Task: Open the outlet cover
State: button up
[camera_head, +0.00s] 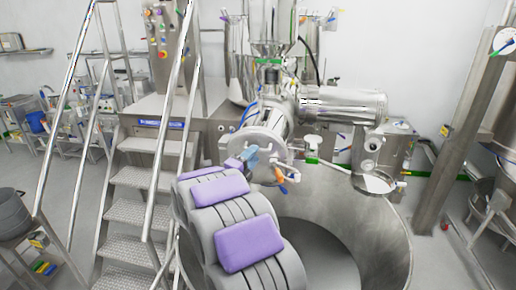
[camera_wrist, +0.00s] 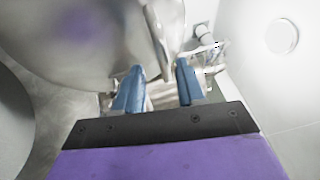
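The outlet cover (camera_head: 266,140) looks like the round metal disc on the front of the granulator's outlet. Its large shiny curved surface also fills the upper left of the wrist view (camera_wrist: 75,35). My gripper (camera_head: 251,158) is at the cover's face, below its middle in the head view. In the wrist view my gripper's two blue fingers (camera_wrist: 158,78) are spread apart. A narrow metal bar or lug (camera_wrist: 160,40) reaches down between their tips. There is a gap to the left finger; I cannot tell if the right one touches it.
A large open steel bowl (camera_head: 345,225) stands below and right of the outlet. Metal steps with handrails (camera_head: 145,210) stand left of my arm. An orange-tipped handle (camera_head: 281,182) hangs below the cover. A steel column (camera_head: 455,130) stands at the right.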

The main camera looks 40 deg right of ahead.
jog(key=shift+w+d+r+p, duration=0.25)
jog(key=shift+w+d, duration=0.1)
jog(key=shift+d, duration=0.2)
jog(key=shift+w+d+r+p, duration=0.1)
jog(key=shift+w+d+r, duration=0.2)
jog(key=shift+d, duration=0.2)
